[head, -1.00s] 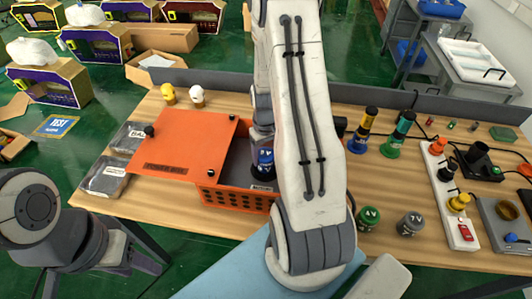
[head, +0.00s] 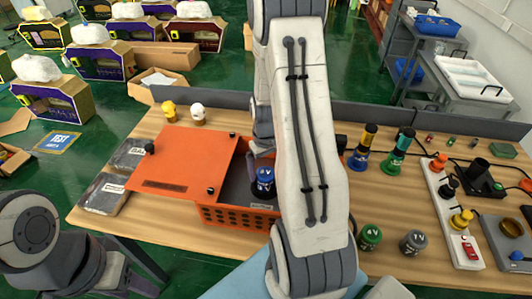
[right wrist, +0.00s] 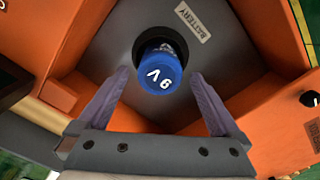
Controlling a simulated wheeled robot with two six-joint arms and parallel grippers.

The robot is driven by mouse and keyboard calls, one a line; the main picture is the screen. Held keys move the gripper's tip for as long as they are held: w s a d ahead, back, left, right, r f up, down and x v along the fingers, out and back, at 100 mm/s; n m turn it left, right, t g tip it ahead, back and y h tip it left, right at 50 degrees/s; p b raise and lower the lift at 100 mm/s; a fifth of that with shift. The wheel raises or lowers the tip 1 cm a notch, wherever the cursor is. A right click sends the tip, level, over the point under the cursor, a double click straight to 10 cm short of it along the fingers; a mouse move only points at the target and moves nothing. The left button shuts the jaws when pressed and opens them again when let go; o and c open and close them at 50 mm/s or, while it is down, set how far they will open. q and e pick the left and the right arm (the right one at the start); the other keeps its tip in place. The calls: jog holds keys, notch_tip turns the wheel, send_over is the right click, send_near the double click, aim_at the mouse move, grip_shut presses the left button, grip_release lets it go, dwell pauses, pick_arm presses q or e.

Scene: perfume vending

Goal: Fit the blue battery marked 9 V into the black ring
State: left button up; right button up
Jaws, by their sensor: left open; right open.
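The blue battery (head: 264,180) marked 9 V stands in the open part of the orange box (head: 240,215). In the right wrist view the battery (right wrist: 160,72) shows its round top, and its lower end sits within the black ring (right wrist: 137,42) on the grey floor. How deep it sits I cannot tell. My right gripper (right wrist: 160,76) is open, its two fingers apart on either side of the battery, with gaps to both.
An orange lid panel (head: 185,160) covers the box's left part. A green battery (head: 370,237) and a grey one (head: 413,242) stand to the right. A white power strip (head: 452,210) with plugs lies farther right. A "BATTERY" label (right wrist: 192,21) marks the box floor.

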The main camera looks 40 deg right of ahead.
aim_at(265, 172)
pick_arm(q)
jog(key=shift+f+b, duration=0.75)
jog(key=shift+f, duration=0.2)
pick_arm(e)
notch_tip(265, 172, up, 10)
